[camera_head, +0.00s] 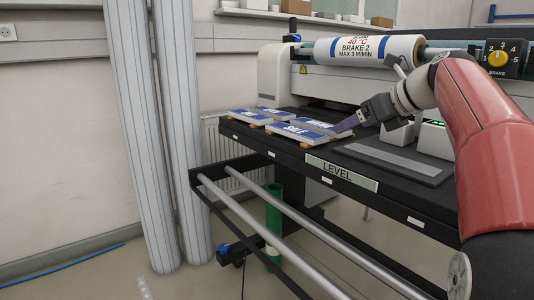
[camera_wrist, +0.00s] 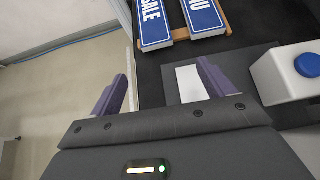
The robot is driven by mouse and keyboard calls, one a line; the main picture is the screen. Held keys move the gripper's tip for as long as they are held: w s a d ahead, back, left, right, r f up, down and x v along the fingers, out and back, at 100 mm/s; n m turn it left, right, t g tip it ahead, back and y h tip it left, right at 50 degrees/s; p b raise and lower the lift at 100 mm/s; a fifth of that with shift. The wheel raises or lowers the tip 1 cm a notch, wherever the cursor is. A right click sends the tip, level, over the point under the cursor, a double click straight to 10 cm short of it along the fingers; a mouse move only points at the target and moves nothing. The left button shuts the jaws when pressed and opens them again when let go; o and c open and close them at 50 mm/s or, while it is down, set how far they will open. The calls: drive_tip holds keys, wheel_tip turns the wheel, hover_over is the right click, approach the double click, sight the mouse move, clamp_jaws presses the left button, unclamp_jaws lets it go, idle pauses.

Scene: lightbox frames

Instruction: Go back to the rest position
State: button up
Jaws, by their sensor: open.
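My gripper (camera_head: 350,124) is at the end of my red and grey arm, over the dark table (camera_head: 425,208) of the machine. In the wrist view my gripper (camera_wrist: 163,82) shows two purple fingers spread apart with nothing between them. Blue and white sign panels lie flat on wooden strips on the table. The SALE panel (camera_head: 296,132) is close to the fingertips in the head view; I cannot tell whether they touch. In the wrist view the SALE panel (camera_wrist: 151,22) and another panel (camera_wrist: 204,16) lie ahead of the fingers.
A printed roll (camera_head: 362,49) is mounted at the back of the machine. A white box with a blue button (camera_wrist: 290,72) stands right of my gripper in the wrist view. A grey plate (camera_head: 392,158) lies on the table. Metal rails (camera_head: 310,245) run along the front, with floor beyond.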

drive_tip(key=shift+s+a+r+n, duration=0.15)
drive_tip(key=shift+s+a, duration=0.15)
drive_tip(key=shift+s, duration=0.2)
drive_tip(key=shift+s+a+f+n, duration=0.15)
drive_tip(key=shift+s+a, duration=0.1)
drive_tip(key=shift+s, duration=0.25)
drive_tip(key=shift+s+d+f+n, duration=0.15)
drive_tip(key=shift+f+n, duration=0.05)
drive_tip(key=shift+n, duration=0.1)
drive_tip(key=s+a+f+n+g+h, duration=0.1)
drive_tip(key=s+a+f+n+h, duration=0.1)
drive_tip(key=s+f+n, duration=1.1)
drive_tip(key=s+a+f+n+g+h+p, duration=0.1)
drive_tip(key=s+a+f+n+g+h, duration=0.1)
drive_tip(key=s+f+n, duration=1.1)
drive_tip(key=s+a+n+h, duration=0.1)
drive_tip(key=s+h, duration=0.1)
drive_tip(key=shift+s+f+n+h, duration=0.3)
drive_tip(key=shift+s+f, duration=0.05)
drive_tip(key=shift+s, duration=0.05)
drive_tip(key=shift+s+r, duration=0.1)
